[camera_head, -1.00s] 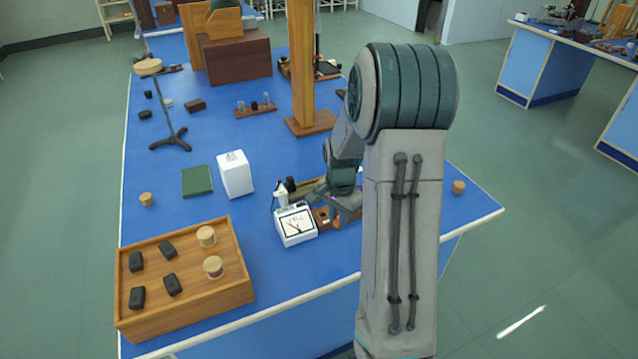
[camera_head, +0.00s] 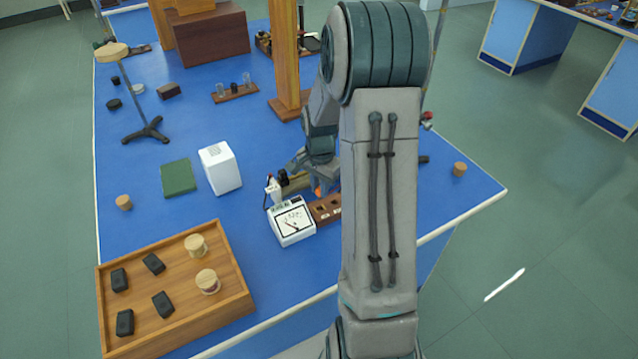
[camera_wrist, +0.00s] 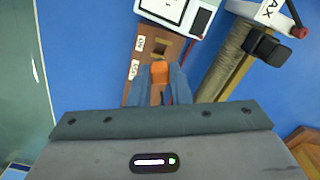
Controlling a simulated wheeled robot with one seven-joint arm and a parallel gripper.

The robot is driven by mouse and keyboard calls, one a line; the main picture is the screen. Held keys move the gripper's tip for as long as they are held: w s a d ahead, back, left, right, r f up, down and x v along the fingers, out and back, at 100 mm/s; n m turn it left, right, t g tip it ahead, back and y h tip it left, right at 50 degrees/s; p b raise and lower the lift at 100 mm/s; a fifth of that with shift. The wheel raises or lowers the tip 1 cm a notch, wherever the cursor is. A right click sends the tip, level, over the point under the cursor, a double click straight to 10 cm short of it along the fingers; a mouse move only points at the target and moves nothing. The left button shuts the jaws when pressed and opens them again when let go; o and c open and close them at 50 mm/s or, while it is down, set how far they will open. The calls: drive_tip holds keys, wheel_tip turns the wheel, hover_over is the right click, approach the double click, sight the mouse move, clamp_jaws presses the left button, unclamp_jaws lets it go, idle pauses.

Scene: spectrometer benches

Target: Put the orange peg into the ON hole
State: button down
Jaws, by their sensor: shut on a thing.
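The orange peg (camera_wrist: 160,71) is between the fingertips of my gripper (camera_wrist: 161,84) in the wrist view, and the jaws are shut on it. In the head view a bit of the peg (camera_head: 317,190) shows below my gripper (camera_head: 321,181). The brown wooden block (camera_wrist: 168,31) has a square hole (camera_wrist: 160,47) that is open and empty, just beyond the peg. My fingers and the peg hide the block's nearer part. Whether the peg touches the block I cannot tell.
A white meter (camera_head: 292,229) adjoins the block (camera_head: 326,208) on the left. A pale cylinder on a wooden base (camera_wrist: 222,62), with black parts, lies close right of my gripper in the wrist view. A white box (camera_head: 220,168) and a wooden tray (camera_head: 240,271) stand further left.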

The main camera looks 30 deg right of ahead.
drive_tip(key=shift+f+b, duration=1.85)
drive_tip(key=shift+f, duration=0.95)
drive_tip(key=c, duration=1.3)
unclamp_jaws()
drive_tip(key=shift+o, duration=0.2)
wheel_tip(320, 180, up, 13)
drive_tip(key=shift+f+b, duration=0.1)
drive_tip(key=shift+b, duration=0.2)
drive_tip(key=shift+r, duration=0.55)
